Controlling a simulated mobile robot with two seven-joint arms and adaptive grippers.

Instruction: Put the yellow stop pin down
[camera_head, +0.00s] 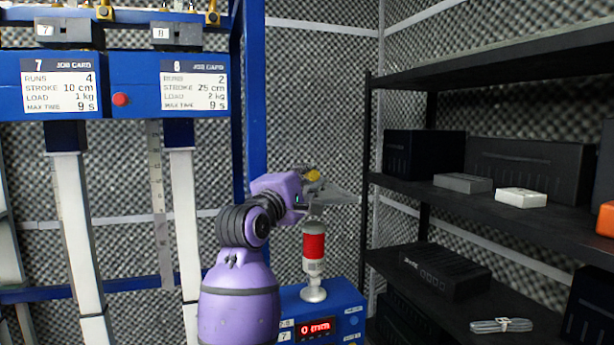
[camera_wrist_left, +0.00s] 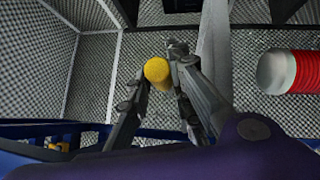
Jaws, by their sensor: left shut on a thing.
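The yellow stop pin (camera_head: 312,175) is held in my left gripper (camera_head: 335,190), and only its yellow end shows clearly in the head view. In the left wrist view the pin's round yellow end (camera_wrist_left: 158,72) sits between the two dark fingers (camera_wrist_left: 160,85), which are shut on it. The gripper is in mid-air, just above a red and white cylinder (camera_head: 314,245) standing on a blue box with a red display (camera_head: 320,328). A gap between gripper and cylinder is hard to judge. My right gripper is not in view.
A black shelf unit (camera_head: 480,210) stands at right, with dark boxes, a white block (camera_head: 521,198), a grey block (camera_head: 463,183) and an orange item (camera_head: 606,218). A blue rig with job cards (camera_head: 60,85) and white vertical columns (camera_head: 186,220) stands at left.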

